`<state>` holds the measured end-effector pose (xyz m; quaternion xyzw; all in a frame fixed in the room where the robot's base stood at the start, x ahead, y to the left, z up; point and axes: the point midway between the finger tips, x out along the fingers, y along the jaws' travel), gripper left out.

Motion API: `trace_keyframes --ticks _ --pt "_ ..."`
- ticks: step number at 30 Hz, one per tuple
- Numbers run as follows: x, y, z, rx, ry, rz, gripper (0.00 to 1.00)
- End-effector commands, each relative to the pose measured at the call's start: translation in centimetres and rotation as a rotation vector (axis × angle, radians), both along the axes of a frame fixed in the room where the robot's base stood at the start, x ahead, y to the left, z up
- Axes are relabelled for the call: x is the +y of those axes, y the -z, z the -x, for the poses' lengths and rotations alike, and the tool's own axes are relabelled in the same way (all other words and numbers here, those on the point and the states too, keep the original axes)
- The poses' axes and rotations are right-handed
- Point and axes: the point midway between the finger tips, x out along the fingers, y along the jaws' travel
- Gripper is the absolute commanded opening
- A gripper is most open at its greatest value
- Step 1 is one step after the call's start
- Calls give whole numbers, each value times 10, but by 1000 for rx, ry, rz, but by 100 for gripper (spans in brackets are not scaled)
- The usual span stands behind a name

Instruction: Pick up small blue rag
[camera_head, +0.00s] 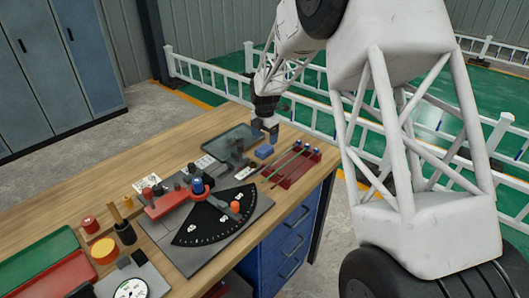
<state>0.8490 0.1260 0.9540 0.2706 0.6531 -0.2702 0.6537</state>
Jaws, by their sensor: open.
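A small blue block-like piece (264,152), which looks like the folded blue rag, lies on the wooden workbench near its far right end. My gripper (264,138) points down just above and behind it, with its fingers apart. The fingers are small in the picture, and I cannot tell whether they touch the blue piece. Nothing shows between them clearly.
A dark grey tray (232,139) lies left of my gripper. A red rack with thin rods (292,168) lies to the right. A black angle gauge (212,222) with red parts is in front. Green (38,258) and red trays lie at the left. A white fence stands behind.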

Motion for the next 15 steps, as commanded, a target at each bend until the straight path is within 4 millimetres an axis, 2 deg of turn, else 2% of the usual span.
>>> trace_keyframes --ticks 6,15 --pt "0 15 0 2 0 1 81" --pt "0 16 0 1 0 0 81"
